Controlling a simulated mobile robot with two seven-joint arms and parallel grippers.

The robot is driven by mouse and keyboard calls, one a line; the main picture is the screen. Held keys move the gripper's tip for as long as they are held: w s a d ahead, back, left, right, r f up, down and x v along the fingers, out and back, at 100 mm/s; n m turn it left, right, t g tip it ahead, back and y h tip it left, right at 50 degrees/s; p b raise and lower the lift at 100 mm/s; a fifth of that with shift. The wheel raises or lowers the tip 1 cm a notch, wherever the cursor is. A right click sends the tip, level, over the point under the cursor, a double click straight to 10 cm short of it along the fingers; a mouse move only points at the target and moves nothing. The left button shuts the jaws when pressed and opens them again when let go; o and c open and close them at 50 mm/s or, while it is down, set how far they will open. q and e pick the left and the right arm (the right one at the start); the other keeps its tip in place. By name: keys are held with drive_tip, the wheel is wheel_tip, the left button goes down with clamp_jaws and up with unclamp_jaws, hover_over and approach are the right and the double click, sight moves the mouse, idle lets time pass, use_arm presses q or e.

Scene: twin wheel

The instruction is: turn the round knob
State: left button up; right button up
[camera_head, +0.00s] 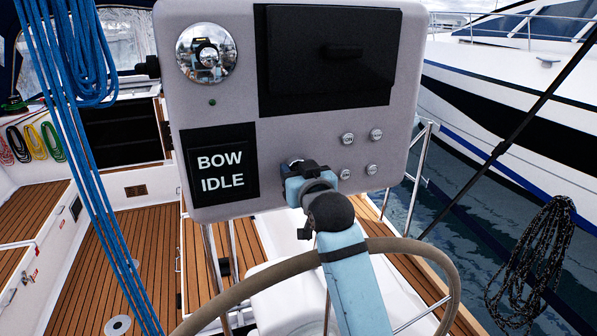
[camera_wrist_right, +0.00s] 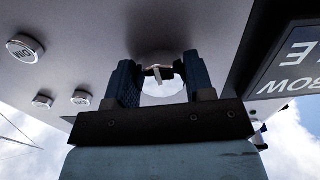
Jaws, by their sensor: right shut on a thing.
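The grey control panel (camera_head: 290,140) fills the middle of the head view. Its display (camera_head: 218,165) reads "BOW IDLE". My right gripper (camera_head: 297,172) is at the lower edge of the panel, right of the display, and hides most of what it holds there. In the right wrist view its two dark fingers (camera_wrist_right: 160,75) stand on either side of a pale, shiny round knob (camera_wrist_right: 160,90) with a small light tab at its top. The fingers are shut on this knob, close to the panel face. My left gripper is not in view.
Several small round buttons (camera_head: 348,138) sit right of my gripper. A chrome dial (camera_head: 206,52) and a black box (camera_head: 330,55) are higher up. The steering wheel rim (camera_head: 240,288) curves below, around my right forearm. Blue ropes (camera_head: 75,130) hang at left.

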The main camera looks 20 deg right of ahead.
idle(0.6)
drive_tip(key=o, duration=0.9)
